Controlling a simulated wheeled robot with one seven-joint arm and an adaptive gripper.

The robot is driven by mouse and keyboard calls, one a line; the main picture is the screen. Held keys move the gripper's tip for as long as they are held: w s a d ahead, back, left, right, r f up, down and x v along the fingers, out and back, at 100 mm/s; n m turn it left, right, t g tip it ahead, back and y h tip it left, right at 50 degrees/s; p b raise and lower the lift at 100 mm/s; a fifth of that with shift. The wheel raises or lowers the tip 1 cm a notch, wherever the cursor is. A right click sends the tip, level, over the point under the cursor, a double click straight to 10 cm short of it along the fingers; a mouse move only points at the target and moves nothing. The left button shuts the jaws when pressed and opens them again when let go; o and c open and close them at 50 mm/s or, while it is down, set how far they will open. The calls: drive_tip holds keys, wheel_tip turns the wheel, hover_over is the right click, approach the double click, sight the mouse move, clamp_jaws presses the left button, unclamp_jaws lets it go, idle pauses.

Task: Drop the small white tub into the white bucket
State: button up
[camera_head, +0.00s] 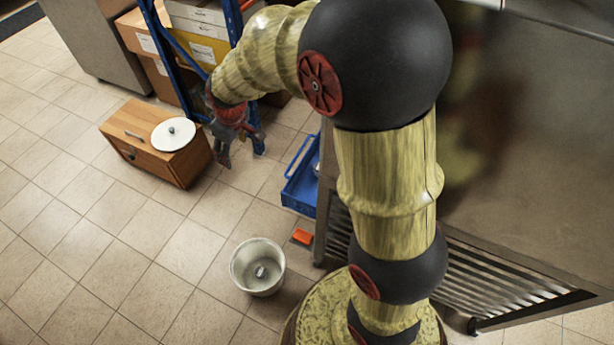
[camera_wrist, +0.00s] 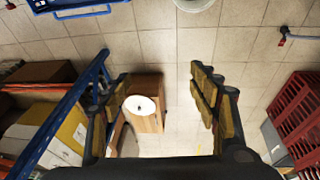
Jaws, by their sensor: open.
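The white bucket (camera_head: 258,243) stands upright on the tiled floor in the head view; part of it also shows at the top edge of the wrist view (camera_wrist: 195,4). A small whitish-grey object (camera_head: 260,271) lies inside on the bucket's bottom. It may be the small white tub, but it is too small to tell. My gripper (camera_head: 235,150) is open, well behind the bucket and near the wooden cabinet. In the wrist view my gripper (camera_wrist: 160,100) has its fingers spread wide with nothing held between them.
A low wooden cabinet (camera_head: 144,150) bears a round white lid with a dark knob (camera_head: 173,134). A blue rack (camera_head: 180,75) with boxes stands behind. A blue crate (camera_head: 297,197) and an orange block (camera_head: 302,237) are near the steel table (camera_head: 530,150). Floor at left is clear.

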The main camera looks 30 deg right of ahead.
drive_tip(key=s+d+r+m+t, duration=0.1)
drive_tip(key=s+d+r+m, duration=0.25)
drive_tip(key=s+r, duration=0.95)
drive_tip(key=s+d+r+m, duration=0.1)
drive_tip(key=s, duration=0.7)
drive_tip(key=s+d+r+m+t, duration=0.1)
drive_tip(key=s+d+r+m, duration=0.1)
drive_tip(key=s, duration=0.5)
drive_tip(key=shift+s+d+h, duration=0.3)
drive_tip(key=shift+s, duration=0.05)
